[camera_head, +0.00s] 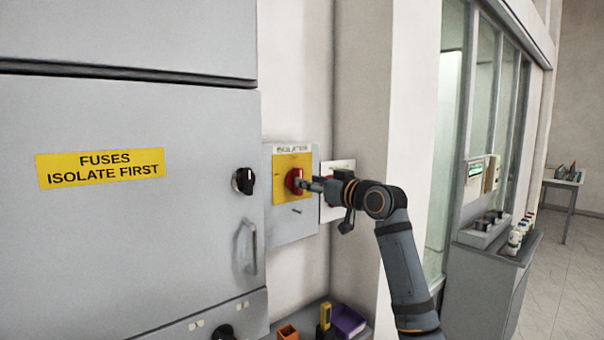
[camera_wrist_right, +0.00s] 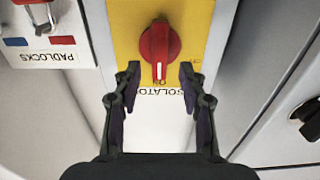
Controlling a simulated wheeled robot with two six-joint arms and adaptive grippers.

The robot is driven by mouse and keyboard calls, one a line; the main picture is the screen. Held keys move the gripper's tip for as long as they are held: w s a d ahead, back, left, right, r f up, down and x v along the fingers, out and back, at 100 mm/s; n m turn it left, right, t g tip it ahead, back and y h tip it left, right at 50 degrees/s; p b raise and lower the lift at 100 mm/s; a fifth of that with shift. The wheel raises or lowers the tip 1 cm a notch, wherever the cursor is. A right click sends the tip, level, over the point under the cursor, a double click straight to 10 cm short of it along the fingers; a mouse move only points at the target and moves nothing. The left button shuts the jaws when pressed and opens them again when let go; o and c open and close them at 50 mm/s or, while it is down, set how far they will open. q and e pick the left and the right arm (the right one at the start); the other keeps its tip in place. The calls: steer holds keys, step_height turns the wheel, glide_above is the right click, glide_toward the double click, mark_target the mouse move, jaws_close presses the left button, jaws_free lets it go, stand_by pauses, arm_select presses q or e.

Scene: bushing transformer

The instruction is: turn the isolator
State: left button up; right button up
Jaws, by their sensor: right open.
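The isolator is a red rotary knob (camera_head: 294,181) on a yellow plate (camera_head: 281,161), fixed to a grey wall box labelled ISOLATOR. In the right wrist view the red knob (camera_wrist_right: 159,51) has a white mark pointing down at the lettering, and the picture is upside down. My right gripper (camera_head: 308,184) comes from the right, close to the knob. In the right wrist view its two fingers (camera_wrist_right: 157,80) are apart, one on either side of the knob's marked end, with visible gaps. Whether the fingertips reach the knob's depth is unclear. My left gripper is not in view.
A grey cabinet (camera_head: 140,220) with a black knob (camera_head: 243,181) and handle stands left of the isolator. A padlock panel (camera_wrist_right: 50,35) is beside the isolator. Below is a shelf with an orange box (camera_head: 288,332) and a purple bin (camera_head: 347,321). A wall corner juts out at the right.

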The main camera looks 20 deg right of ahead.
steer(key=p+x, duration=0.1)
steer(key=x, duration=0.3)
steer(key=shift+w, duration=0.15)
steer(key=shift+c, duration=0.3)
jaws_close()
